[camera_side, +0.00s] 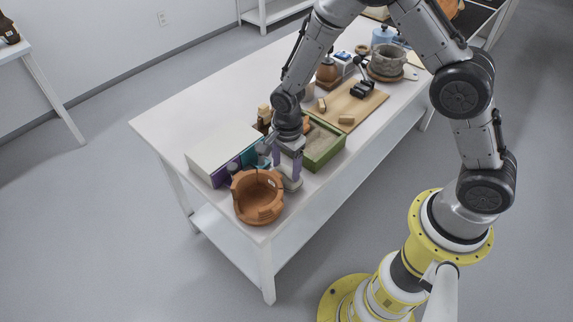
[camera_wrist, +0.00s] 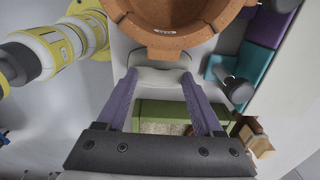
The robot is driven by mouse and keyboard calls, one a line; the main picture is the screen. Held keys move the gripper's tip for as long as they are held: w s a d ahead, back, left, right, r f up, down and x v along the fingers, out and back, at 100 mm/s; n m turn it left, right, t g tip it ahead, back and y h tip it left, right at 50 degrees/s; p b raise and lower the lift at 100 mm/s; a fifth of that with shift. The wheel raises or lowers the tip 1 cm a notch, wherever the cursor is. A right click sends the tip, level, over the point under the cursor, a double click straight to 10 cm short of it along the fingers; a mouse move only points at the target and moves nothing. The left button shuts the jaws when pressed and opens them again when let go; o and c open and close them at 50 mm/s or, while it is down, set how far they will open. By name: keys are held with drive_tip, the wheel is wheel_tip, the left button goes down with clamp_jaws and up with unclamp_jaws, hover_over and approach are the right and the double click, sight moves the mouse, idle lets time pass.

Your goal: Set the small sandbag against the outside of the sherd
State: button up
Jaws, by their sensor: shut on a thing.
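A terracotta bowl (camera_side: 258,203) with a broken, notched rim stands at the near end of the white table. It also shows at the top of the wrist view (camera_wrist: 165,47), with a small white label on its wall. I cannot pick out the sherd's joints from the rest of the bowl. My gripper (camera_side: 289,177) points down just right of the bowl. Its purple fingers (camera_wrist: 159,84) are shut on a small pale sandbag (camera_wrist: 160,76), which sits beside the bowl's outer wall. I cannot tell whether the sandbag touches the bowl or rests on the table.
A green sand tray (camera_side: 325,152) lies just behind my gripper. A dark knobbed object (camera_wrist: 236,90) is close to my right finger. A wooden board (camera_side: 352,108) lies farther back.

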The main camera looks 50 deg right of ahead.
drive_tip(key=shift+a, duration=0.65)
idle(0.3)
drive_tip(key=shift+f, duration=0.15)
idle(0.9)
drive_tip(key=o, duration=1.4)
drive_tip(key=shift+c, duration=0.2)
